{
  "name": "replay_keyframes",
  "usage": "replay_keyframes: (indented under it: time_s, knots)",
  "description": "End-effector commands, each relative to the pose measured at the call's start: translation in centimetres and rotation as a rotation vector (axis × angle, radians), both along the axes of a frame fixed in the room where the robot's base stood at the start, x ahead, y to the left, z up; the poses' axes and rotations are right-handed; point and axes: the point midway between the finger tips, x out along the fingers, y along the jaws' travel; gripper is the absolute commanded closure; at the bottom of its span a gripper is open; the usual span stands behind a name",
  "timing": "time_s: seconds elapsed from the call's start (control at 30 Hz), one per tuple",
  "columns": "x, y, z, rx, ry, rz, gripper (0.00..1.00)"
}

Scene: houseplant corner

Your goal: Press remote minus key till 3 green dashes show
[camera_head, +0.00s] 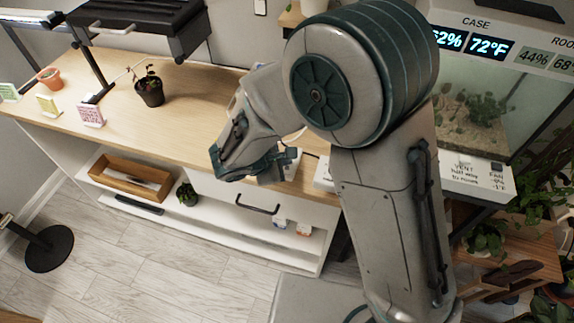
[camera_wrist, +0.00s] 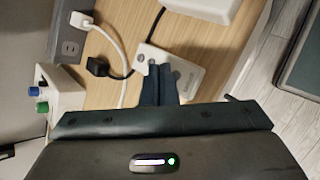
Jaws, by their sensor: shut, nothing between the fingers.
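A small white box with round grey keys (camera_wrist: 188,76), which looks like the remote, lies on the wooden top in the wrist view. A black cable runs to it. My gripper (camera_wrist: 160,70) is shut and empty, its dark fingertips over the left part of this box. I cannot tell whether they touch a key, and the fingers hide part of the key face. The minus mark is not readable. In the head view my gripper (camera_head: 282,163) is low over the bench's right end, by a partly hidden white object. No green dashes show in either view.
The wooden bench (camera_head: 200,113) holds a potted plant (camera_head: 150,91) and small cards. A white box with blue and green knobs (camera_wrist: 62,92), a white plug cable (camera_wrist: 113,42) and an outlet (camera_wrist: 70,47) are near my gripper. A terrarium (camera_head: 490,110) stands right.

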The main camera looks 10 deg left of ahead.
Motion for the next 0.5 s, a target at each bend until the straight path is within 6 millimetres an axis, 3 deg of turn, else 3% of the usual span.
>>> replay_keyframes:
  time_s: [0.27, 0.5]
  knots:
    - [0.0, 0.0, 0.0, 0.0, 0.0, 0.0, 1.0]
    - [0.0, 0.0, 1.8, 0.001, -0.001, 0.0, 1.0]
